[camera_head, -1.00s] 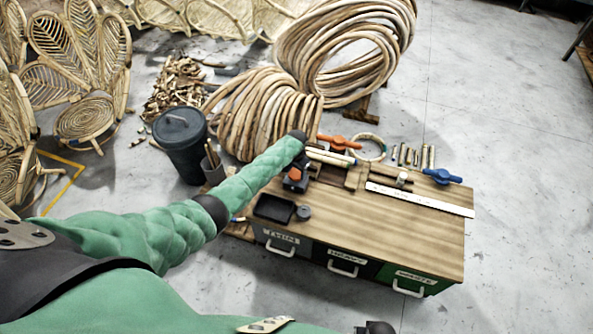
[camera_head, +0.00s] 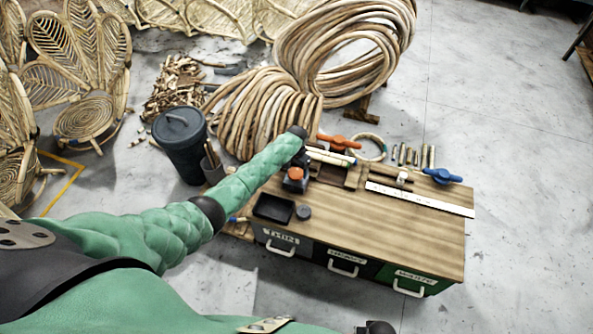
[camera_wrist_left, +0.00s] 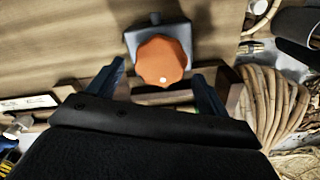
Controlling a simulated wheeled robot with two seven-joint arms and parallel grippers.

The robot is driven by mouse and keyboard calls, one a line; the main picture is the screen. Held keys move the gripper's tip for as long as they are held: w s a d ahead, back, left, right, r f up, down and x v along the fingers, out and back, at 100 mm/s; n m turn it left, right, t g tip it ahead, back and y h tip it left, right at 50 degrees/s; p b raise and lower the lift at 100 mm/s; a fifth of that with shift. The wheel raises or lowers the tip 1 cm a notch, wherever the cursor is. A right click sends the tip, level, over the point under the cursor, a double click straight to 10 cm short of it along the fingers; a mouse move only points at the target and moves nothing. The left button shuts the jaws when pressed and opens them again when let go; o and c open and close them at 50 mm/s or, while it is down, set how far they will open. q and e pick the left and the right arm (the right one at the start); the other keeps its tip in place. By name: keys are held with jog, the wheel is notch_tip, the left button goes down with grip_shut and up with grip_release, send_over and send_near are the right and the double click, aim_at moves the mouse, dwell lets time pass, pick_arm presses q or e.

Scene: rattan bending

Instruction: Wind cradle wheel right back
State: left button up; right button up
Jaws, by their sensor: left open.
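An orange scalloped wheel (camera_head: 295,173) with a white dot sits on a small grey block (camera_head: 294,185) at the back left of the wooden bench top. In the left wrist view the orange wheel (camera_wrist_left: 162,62) shows face-on, its grey block (camera_wrist_left: 158,35) behind it. My left gripper (camera_head: 298,160) is over the wheel, small and partly hidden by my arm in the head view. In the left wrist view its two dark blue fingers (camera_wrist_left: 158,72) are open, one on each side of the wheel, with gaps visible.
The bench (camera_head: 420,222) carries a black tray (camera_head: 273,208), a dark round puck (camera_head: 303,212), a white ruler (camera_head: 420,199), an orange handle (camera_head: 339,142) and a blue handle (camera_head: 442,176). A dark bin (camera_head: 181,145) and rattan coils (camera_head: 255,112) stand behind. Floor at right is clear.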

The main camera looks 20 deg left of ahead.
aim_at(296, 172)
pick_arm(q)
notch_tip(296, 172, up, 5)
jog(key=shift+r+b, duration=0.2)
jog(key=shift+b, duration=0.2)
jog(key=shift+r, duration=0.3)
pick_arm(e)
jog(key=r, duration=0.3)
jog(key=shift+w+a, duration=0.25)
jog(key=shift+a, duration=0.15)
